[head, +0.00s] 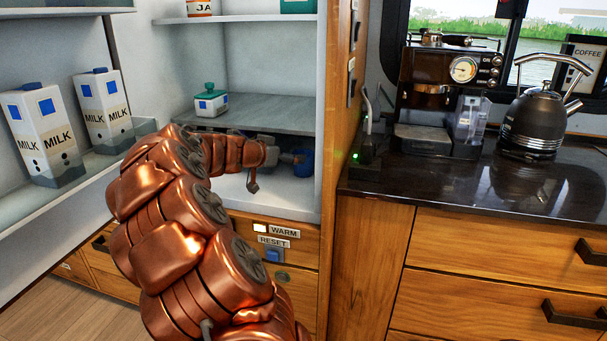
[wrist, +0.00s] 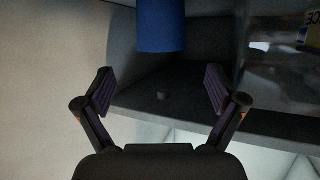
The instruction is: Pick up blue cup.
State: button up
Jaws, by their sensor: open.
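The blue cup (head: 303,162) is inside the open cabinet, in the low space under the grey shelf, near the right wall. In the wrist view the blue cup (wrist: 160,26) is at the top centre, cut off by the frame edge. My gripper (wrist: 160,92) is open, with one finger to each side and nothing between them. The cup lies beyond the fingertips, roughly centred between them. In the head view my gripper (head: 287,158) is small, close to the cup's left side; its fingers are hard to make out there.
The grey shelf (head: 260,116) is just above my gripper and bears a small green-lidded container (head: 210,101). Milk cartons (head: 43,135) stand on the door shelf at left. The cabinet's wooden side (head: 338,130) is close at right. A kettle (head: 541,120) stands on the dark counter.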

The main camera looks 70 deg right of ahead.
aim_at(309, 154)
jog(key=shift+p+x, duration=0.65)
jog(key=shift+x, duration=3.35)
jog(key=shift+d+r, duration=0.1)
jog(key=shift+r, duration=0.05)
jog(key=shift+c, duration=0.3)
jog(key=c, duration=1.3)
jog(key=shift+o, duration=0.2)
jog(key=shift+w+b, duration=0.1)
jog(key=shift+b, duration=0.2)
jog(key=shift+b, duration=0.85)
